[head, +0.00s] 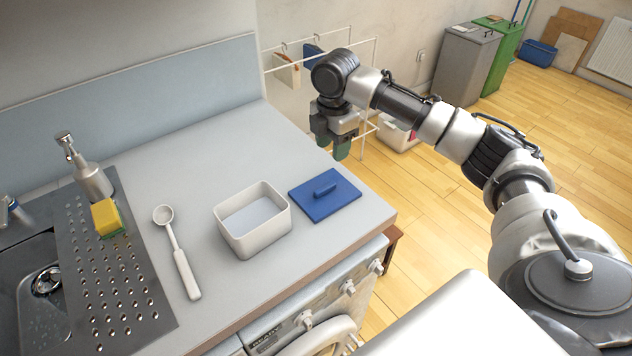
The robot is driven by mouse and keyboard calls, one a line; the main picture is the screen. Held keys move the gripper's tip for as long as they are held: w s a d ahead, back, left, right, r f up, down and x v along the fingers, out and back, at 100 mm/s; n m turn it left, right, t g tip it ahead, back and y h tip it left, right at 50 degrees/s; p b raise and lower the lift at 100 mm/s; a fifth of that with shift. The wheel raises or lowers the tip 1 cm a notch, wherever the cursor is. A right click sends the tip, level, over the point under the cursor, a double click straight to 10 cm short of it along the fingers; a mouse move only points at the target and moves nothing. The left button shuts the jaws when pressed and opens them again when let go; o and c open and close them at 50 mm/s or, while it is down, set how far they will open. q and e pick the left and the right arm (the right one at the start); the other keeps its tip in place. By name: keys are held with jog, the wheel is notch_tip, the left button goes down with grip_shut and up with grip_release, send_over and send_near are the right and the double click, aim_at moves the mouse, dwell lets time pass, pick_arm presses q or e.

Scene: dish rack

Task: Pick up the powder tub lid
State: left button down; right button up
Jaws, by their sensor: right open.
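The powder tub lid (325,195) is a flat blue square with a raised bar handle on top. It lies flat on the grey counter near its right end, handle up. The powder tub (253,246) is a white open box just left of the lid, with pale contents low inside. My right gripper (331,150) is open and points down, above and behind the lid in the picture, near the counter's right edge. It is apart from the lid and holds nothing that I can see. My left gripper is not in view.
A white scoop (181,259) lies left of the tub. A yellow-green sponge (107,218) and a soap dispenser (91,177) stand on the perforated drainer by the sink. A white wire rack (374,62) stands beyond the counter. The back of the counter is clear.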

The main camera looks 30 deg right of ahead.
send_over(331, 183)
jog(key=f, duration=0.4)
jog(key=shift+d+f, duration=0.15)
jog(key=shift+d, duration=0.15)
jog(key=shift+w+f+p, duration=0.1)
jog(key=shift+f+p, duration=0.2)
jog(key=f, duration=0.3)
jog(key=f+p, duration=0.1)
jog(key=shift+a+f, duration=0.25)
jog(key=shift+a, duration=0.05)
jog(key=shift+f, duration=0.2)
jog(key=shift+c, duration=0.5)
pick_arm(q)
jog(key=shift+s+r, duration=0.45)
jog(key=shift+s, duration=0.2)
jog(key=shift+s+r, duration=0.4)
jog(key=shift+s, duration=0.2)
pick_arm(e)
grip_shut()
